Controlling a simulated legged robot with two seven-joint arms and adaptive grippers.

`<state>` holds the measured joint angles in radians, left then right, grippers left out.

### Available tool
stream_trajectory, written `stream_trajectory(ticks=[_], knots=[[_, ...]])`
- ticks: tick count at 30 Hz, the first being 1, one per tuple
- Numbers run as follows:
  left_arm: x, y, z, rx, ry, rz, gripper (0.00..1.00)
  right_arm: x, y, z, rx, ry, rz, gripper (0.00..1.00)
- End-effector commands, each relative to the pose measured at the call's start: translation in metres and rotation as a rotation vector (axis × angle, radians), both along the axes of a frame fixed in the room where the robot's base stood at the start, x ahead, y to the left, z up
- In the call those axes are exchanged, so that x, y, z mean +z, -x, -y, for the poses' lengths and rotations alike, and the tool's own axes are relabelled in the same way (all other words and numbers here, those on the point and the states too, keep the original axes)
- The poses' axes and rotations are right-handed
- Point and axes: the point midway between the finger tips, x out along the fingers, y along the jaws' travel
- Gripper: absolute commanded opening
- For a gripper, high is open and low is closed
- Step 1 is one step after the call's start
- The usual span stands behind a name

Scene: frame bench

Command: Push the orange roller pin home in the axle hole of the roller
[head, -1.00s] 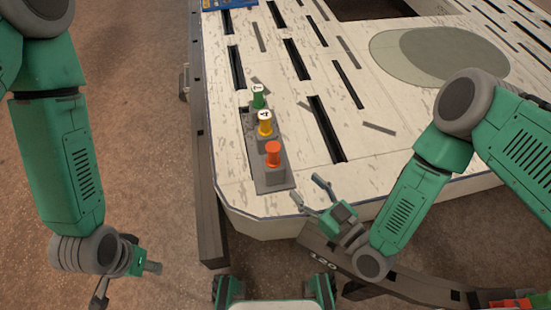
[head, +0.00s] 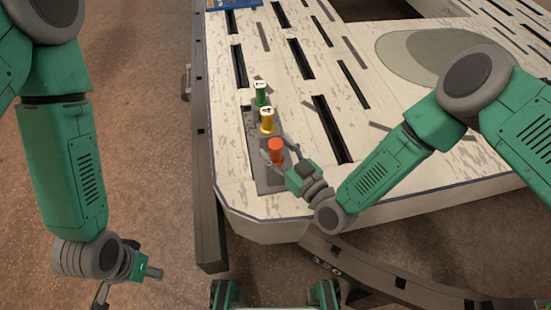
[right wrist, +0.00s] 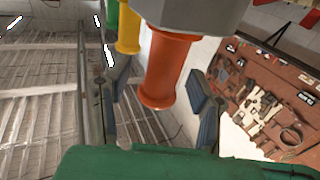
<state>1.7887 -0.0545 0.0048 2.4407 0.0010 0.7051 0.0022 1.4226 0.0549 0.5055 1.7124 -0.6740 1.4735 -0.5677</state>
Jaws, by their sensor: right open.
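The orange roller pin (head: 275,148) stands upright on a grey strip (head: 266,186) near the front left of the pale bench. In the right wrist view the orange pin (right wrist: 166,68) appears head down below a grey block (right wrist: 195,14). My right gripper (head: 277,152) is open, with one finger on either side of the pin. In the wrist view gaps show between the pin and both fingers of this gripper (right wrist: 158,80). My left gripper (head: 128,287) hangs at the lower left, off the bench, its fingers apart and empty. I cannot make out the roller or its axle hole.
A yellow pin (head: 267,121) and a green pin (head: 261,95) stand in line behind the orange one. Dark slots (head: 333,128) cut the bench top. A dark rail (head: 204,170) runs along its left side. A grey-green oval (head: 435,55) lies at the back right.

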Motion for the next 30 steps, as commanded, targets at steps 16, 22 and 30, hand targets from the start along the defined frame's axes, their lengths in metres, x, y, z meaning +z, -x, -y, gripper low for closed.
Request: stream_trajectory(ticks=[16,22,30], knots=[[-0.001,0.000,0.000,0.000,0.000,0.001,0.36,0.001,-0.005,-0.004,0.000,0.000,0.000,0.00],[-0.001,0.000,0.000,0.000,0.000,0.001,0.36,0.001,-0.005,-0.004,0.000,-0.001,0.001,0.00],[0.015,0.000,0.000,0.000,0.000,0.001,0.36,0.036,-0.005,-0.004,0.002,0.000,0.002,0.00]])
